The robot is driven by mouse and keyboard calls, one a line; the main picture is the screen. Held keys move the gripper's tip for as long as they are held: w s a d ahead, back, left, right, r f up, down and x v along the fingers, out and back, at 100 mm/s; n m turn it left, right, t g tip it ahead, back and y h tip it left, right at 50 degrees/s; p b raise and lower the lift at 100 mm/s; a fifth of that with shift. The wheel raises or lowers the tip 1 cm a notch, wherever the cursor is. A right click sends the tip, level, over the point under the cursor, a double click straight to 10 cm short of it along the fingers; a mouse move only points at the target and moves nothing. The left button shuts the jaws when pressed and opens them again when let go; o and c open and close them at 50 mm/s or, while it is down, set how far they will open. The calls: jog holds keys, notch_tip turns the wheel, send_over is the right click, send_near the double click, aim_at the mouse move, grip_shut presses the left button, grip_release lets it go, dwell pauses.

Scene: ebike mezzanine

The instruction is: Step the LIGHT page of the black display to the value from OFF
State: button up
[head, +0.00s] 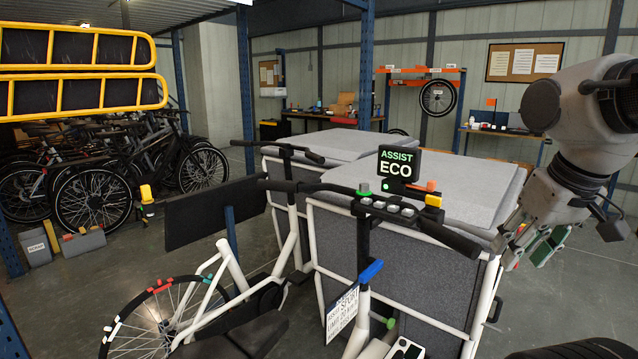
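The black display (400,164) stands on the white cargo bike's handlebar and reads "ASSIST" in green over "ECO" in white. It shows the ASSIST page, not a LIGHT page. Below it, a row of pale grey buttons (393,206) sits on a dark bar. A green knob (363,189) is at the left and a yellow block (433,201) at the right. An orange lever (424,187) is just under the display. My gripper (517,240) is at the right, well apart from the display, beside the box's right edge. Whether its fingers are open is unclear.
A white card (341,313) hangs below the handlebar; "ASSIST SPORT" seems to head it, the rest is hard to read. The handlebar's right grip (450,236) lies between my gripper and the buttons. A grey-topped cargo box (465,180) stands behind.

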dwell(0.9)
grip_shut()
dwell(1.2)
